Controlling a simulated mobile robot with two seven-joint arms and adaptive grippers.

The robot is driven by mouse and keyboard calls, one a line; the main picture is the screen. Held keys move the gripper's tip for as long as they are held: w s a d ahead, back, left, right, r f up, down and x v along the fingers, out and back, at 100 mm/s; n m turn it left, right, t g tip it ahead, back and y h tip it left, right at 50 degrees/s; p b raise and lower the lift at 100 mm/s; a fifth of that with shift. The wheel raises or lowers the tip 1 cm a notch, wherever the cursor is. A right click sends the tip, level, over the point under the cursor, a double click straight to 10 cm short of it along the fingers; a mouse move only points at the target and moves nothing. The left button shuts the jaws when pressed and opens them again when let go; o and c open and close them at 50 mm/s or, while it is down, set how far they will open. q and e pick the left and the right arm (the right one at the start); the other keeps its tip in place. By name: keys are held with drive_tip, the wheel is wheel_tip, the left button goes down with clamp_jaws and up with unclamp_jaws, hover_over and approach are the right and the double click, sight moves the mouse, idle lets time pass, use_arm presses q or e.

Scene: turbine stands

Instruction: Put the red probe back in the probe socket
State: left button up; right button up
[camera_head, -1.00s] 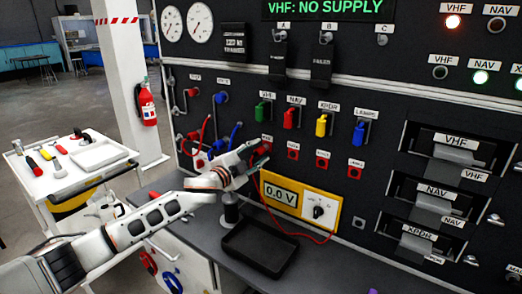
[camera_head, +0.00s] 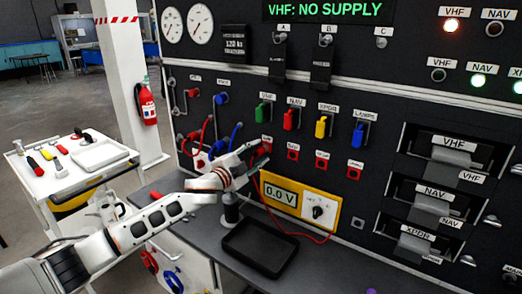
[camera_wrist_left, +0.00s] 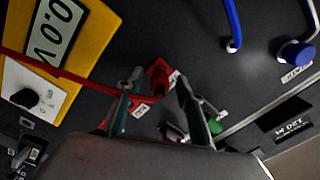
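The red probe (camera_wrist_left: 160,78) shows in the left wrist view at the black panel, with its red cable looping to it from the yellow meter (camera_wrist_left: 78,45). My left gripper (camera_wrist_left: 160,82) has its two fingers spread on either side of the probe, with gaps visible on both sides. In the head view my left gripper (camera_head: 258,153) is at the panel below the green handle, beside the red VHF test point, and partly hides the probe. A small light-framed fitting (camera_head: 358,222) is right of the meter; I cannot tell if it is the probe socket. My right gripper is out of view.
A black tray (camera_head: 260,248) lies on the bench below the meter. The red cable (camera_head: 300,236) hangs in front of the meter. More red test points (camera_head: 322,164) and coloured handles (camera_head: 321,127) line the panel. A tool trolley (camera_head: 70,170) stands at left.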

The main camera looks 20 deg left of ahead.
sight(256, 154)
use_arm(q)
clamp_jaws()
drive_tip(key=shift+s, duration=0.15)
drive_tip(key=shift+s+a+p, duration=0.2)
drive_tip(key=shift+s+p, duration=0.1)
drive_tip(key=shift+s, duration=0.05)
drive_tip(key=shift+s, duration=0.15)
drive_tip(key=shift+p+v, duration=0.6)
drive_tip(key=shift+v, duration=0.8)
